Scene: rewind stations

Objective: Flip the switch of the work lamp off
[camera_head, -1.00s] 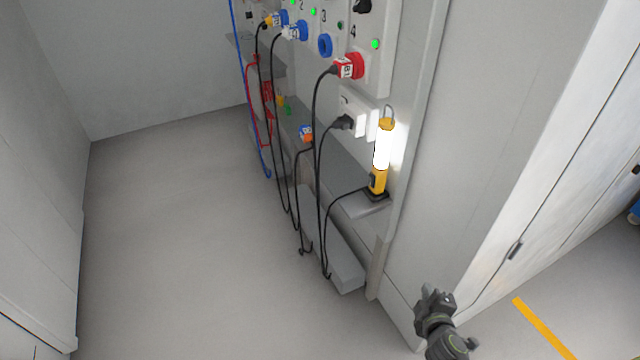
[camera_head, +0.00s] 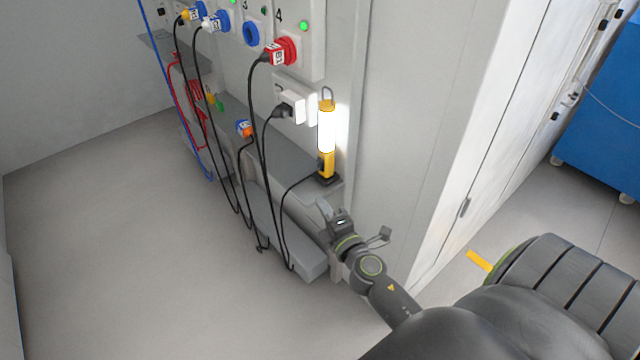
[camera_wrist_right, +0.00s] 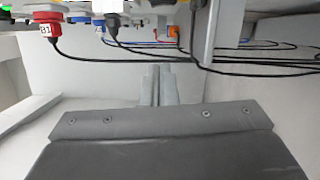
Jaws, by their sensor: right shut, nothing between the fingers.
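The work lamp (camera_head: 327,130) stands upright on the narrow ledge by the wall panel in the head view. Its white tube glows, with yellow parts above and below and a hook on top. A small dark switch (camera_head: 320,165) appears on its lower yellow body; its position is too small to tell. My right gripper (camera_head: 323,208) is just below and in front of the lamp's base, apart from the switch. Its closed, empty fingers also show in the right wrist view (camera_wrist_right: 158,85), where I cannot make out the lamp. My left gripper is out of view.
A black plug (camera_head: 283,111) sits in the white socket left of the lamp. A red plug (camera_head: 282,52) and blue plugs are above, with black cables hanging down. A grey cabinet wall (camera_head: 415,130) rises right of the lamp. Open floor (camera_head: 110,240) lies left.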

